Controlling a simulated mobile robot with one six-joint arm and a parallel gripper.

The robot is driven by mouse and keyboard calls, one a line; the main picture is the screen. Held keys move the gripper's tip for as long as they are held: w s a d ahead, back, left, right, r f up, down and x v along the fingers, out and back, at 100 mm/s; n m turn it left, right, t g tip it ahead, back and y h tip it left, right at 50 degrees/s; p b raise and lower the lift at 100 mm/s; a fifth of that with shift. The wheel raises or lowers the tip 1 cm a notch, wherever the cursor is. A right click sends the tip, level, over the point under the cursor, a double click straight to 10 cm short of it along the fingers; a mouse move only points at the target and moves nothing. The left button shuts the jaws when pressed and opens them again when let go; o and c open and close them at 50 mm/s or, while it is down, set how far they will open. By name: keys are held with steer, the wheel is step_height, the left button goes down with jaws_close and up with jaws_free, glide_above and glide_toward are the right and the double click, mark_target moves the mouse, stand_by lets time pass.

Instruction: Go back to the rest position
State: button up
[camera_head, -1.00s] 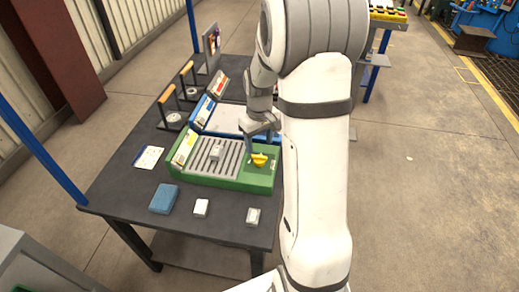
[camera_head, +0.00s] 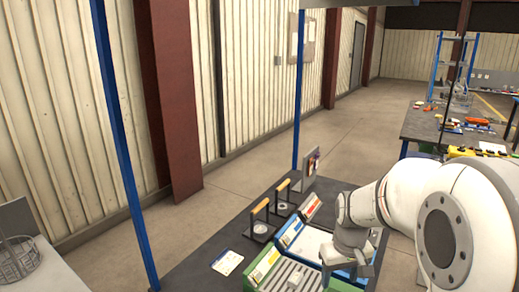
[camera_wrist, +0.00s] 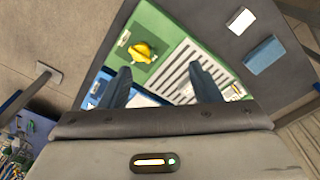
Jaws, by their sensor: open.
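My gripper (camera_head: 347,270) is above the dark workbench (camera_head: 190,272), at the bottom of the head view. In the wrist view its two fingers (camera_wrist: 162,78) are apart with nothing between them. Below them is the green tray (camera_wrist: 185,50) with a slotted grey panel. A yellow object (camera_wrist: 143,52) sits on the green tray, clear of the fingers. The green tray also shows partly at the bottom edge of the head view (camera_head: 262,268). My arm covers the right part of the bench there.
A blue tray (camera_head: 298,238) lies beside the green one. Wooden-handled stands (camera_head: 259,218) and a card (camera_head: 227,262) are on the bench. A blue post (camera_head: 122,150) rises at the left. Another bench (camera_head: 425,125) stands at the far right. The wrist view shows a blue box (camera_wrist: 264,55).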

steer(key=s+a+r+t+p, duration=0.1)
steer(key=s+a+r, duration=0.1)
steer(key=s+r, duration=0.2)
steer(key=s+a+r+m+p, duration=0.1)
steer(key=s+a+r, duration=0.2)
steer(key=s, duration=0.7)
steer(key=shift+a+r+m+t+p, duration=0.2)
steer(key=shift+r+m+t+p, duration=0.15)
steer(key=shift+r, duration=0.25)
